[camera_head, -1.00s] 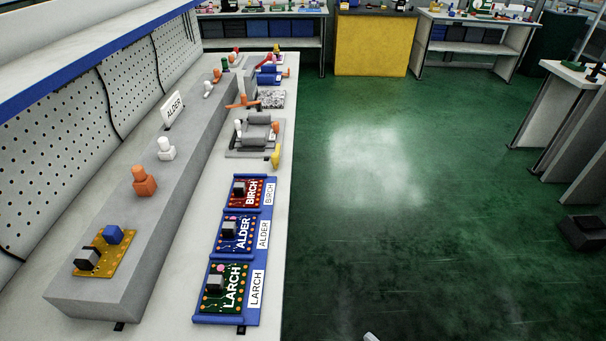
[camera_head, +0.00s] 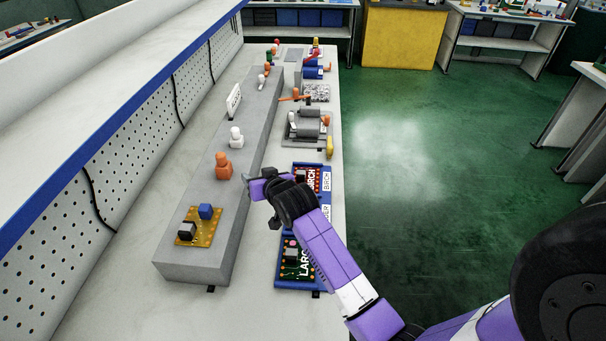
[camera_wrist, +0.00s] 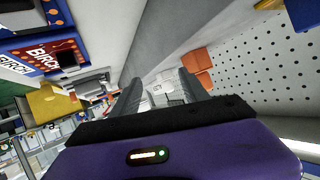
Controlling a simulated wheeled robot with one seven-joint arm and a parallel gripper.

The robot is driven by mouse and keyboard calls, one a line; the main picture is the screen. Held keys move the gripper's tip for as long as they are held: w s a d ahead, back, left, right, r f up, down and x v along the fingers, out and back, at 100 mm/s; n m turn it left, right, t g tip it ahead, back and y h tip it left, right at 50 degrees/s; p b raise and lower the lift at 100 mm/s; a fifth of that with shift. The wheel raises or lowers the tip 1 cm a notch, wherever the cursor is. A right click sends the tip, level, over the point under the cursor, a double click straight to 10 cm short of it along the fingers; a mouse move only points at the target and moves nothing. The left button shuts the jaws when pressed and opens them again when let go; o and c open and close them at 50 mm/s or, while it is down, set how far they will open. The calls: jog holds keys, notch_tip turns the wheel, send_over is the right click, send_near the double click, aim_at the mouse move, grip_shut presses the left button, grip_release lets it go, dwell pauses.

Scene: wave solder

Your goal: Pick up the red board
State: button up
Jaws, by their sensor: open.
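The red board (camera_head: 313,179), labelled BIRCH, lies in the far slot of a blue tray (camera_head: 285,284) on the bench. My arm partly covers it in the head view. In the wrist view the red board (camera_wrist: 48,54) is at the upper left, to the left of the fingers. My gripper (camera_wrist: 160,88) is open with nothing between its fingers. In the head view my gripper (camera_head: 262,186) is over the bench, left of the red board and beside the grey raised block.
The green LARCH board (camera_head: 297,262) sits in the near slot; my arm hides the middle slot. The grey block (camera_head: 205,262) carries an orange figure (camera_head: 222,168), a white figure (camera_head: 236,138) and a yellow board (camera_head: 198,228). A grey fixture (camera_head: 308,127) stands beyond the tray.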

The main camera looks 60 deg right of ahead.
jog(key=s+d+f+m+g+y+p, duration=0.1)
jog(key=s+d+f+m+g, duration=0.15)
jog(key=d+g, duration=0.5)
jog(key=m+g+y, duration=0.2)
send_near(301, 173)
jog(key=f, duration=0.1)
jog(key=shift+m+p+x, duration=0.25)
jog(key=shift+p+x, duration=0.2)
jog(key=shift+x, duration=0.5)
jog(key=shift+d+p+x, duration=0.1)
jog(key=shift+p+x, duration=0.15)
jog(key=shift+x, duration=1.3)
jog(key=shift+d+p+x, duration=0.15)
jog(key=shift+p+x, duration=0.05)
jog(key=shift+x, duration=1.35)
jog(key=shift+w+r, duration=0.1)
jog(key=shift+c, duration=0.4)
grip_shut()
